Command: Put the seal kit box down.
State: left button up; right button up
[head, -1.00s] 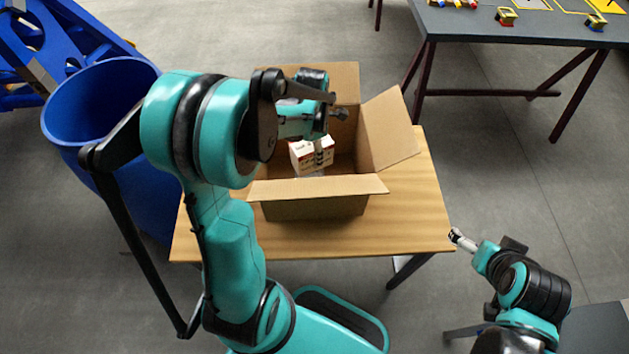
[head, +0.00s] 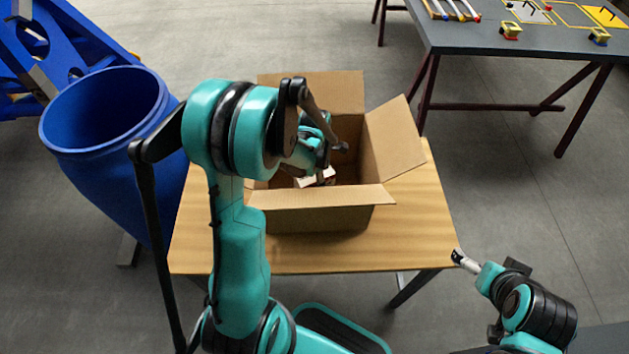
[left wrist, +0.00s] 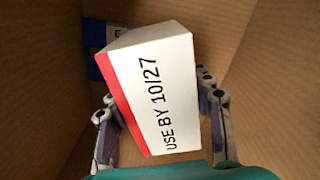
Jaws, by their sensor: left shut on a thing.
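The seal kit box (head: 316,178) is a white box with a red side. In the left wrist view it (left wrist: 165,85) shows the print "USE BY 10/27" and sits tilted between the fingers. My left gripper (left wrist: 160,118) is shut on it, with a finger on either side. In the head view my left gripper (head: 322,168) is down inside the open cardboard carton (head: 310,218), and its wrist hides part of the box. I cannot tell whether the box touches the carton floor. My right gripper (head: 464,260) is off the table's right corner, too small to judge.
The carton stands on a wooden table (head: 425,225) with its flaps spread. A blue item (left wrist: 93,35) with a label lies inside the carton, partly behind the box. A blue barrel (head: 105,110) stands to the left. A grey table (head: 500,40) is at the back right.

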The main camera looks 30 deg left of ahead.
pick_arm(q)
jog(key=shift+f+b, duration=0.5)
jog(key=shift+f, duration=0.1)
jog(key=o, duration=1.3)
jog(key=shift+r, duration=0.1)
jog(key=shift+r+p, duration=0.3)
jog(key=shift+p, duration=0.1)
notch_tip(320, 180, up, 11)
jog(key=p, duration=0.4)
jog(key=shift+r, duration=0.2)
jog(key=shift+r+p, duration=0.35)
jog(key=shift+r, duration=0.25)
